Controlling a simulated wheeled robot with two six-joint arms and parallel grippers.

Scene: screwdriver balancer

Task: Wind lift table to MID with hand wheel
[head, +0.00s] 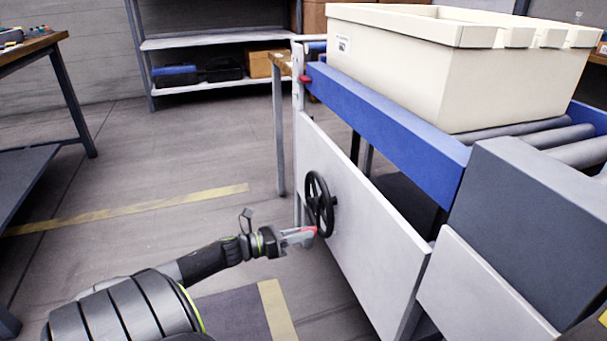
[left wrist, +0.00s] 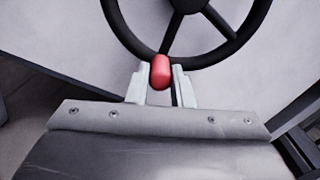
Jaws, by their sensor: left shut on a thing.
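The black hand wheel (head: 319,204) is mounted on the light side panel of the lift table. In the left wrist view the wheel rim (left wrist: 222,57) and its spokes fill the top middle. The wheel's red handle knob (left wrist: 160,72) is at the lower rim. My left gripper (head: 312,232) is shut on the red knob, with one finger on each side of it. The lift table's blue frame (head: 385,122) carries rollers. A red marker (head: 305,79) shows at the post by the table's far end. My right gripper is not in view.
A large cream bin (head: 500,85) stands on the rollers. A dark grey box-shaped block (head: 535,215) is at the near right. A workbench (head: 40,45) stands at the left and a shelf (head: 215,85) at the back. The floor between them is clear.

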